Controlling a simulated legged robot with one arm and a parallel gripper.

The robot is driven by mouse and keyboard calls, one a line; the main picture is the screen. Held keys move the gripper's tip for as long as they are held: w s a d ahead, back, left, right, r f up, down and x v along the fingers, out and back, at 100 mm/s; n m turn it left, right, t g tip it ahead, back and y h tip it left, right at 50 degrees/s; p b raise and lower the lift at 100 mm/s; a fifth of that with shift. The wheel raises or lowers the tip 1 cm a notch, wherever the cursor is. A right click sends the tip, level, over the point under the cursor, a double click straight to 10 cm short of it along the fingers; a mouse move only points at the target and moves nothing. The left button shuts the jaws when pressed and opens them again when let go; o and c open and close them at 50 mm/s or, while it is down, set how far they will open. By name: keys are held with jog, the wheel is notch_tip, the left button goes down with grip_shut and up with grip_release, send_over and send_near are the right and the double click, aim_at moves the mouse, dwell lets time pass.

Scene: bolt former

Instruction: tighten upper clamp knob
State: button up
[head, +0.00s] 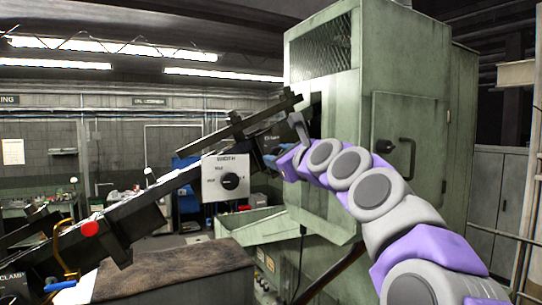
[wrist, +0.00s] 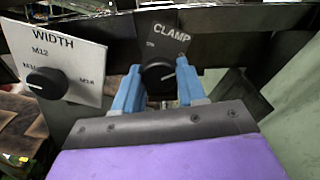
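The upper clamp knob (wrist: 158,76) is a black round dial with a white pointer line on a dark plate marked CLAMP. It shows in the wrist view between the two blue fingers of my gripper (wrist: 159,72). One finger stands on each side, close to the knob's edges; whether they press on it I cannot tell. In the head view, my gripper (head: 270,160) is at the machine's dark bar, and my arm hides the knob. The upper CLAMP plate (head: 270,140) is partly visible there.
A white WIDTH panel (head: 226,176) with a black knob (head: 230,181) is left of my gripper; it also shows in the wrist view (wrist: 60,65). Another CLAMP label (head: 12,276) and a red knob (head: 90,229) are lower left. A green cabinet (head: 405,130) stands behind my arm.

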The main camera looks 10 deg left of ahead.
grip_shut()
jog(key=n+b, duration=0.5)
jog(key=n, duration=0.6)
jog(key=shift+w+f, duration=0.1)
jog(key=shift+f, duration=0.05)
jog(key=shift+o, duration=0.3)
grip_release()
jog(key=o, duration=0.3)
jog(key=shift+o, duration=1.4)
jog(key=shift+a, duration=0.15)
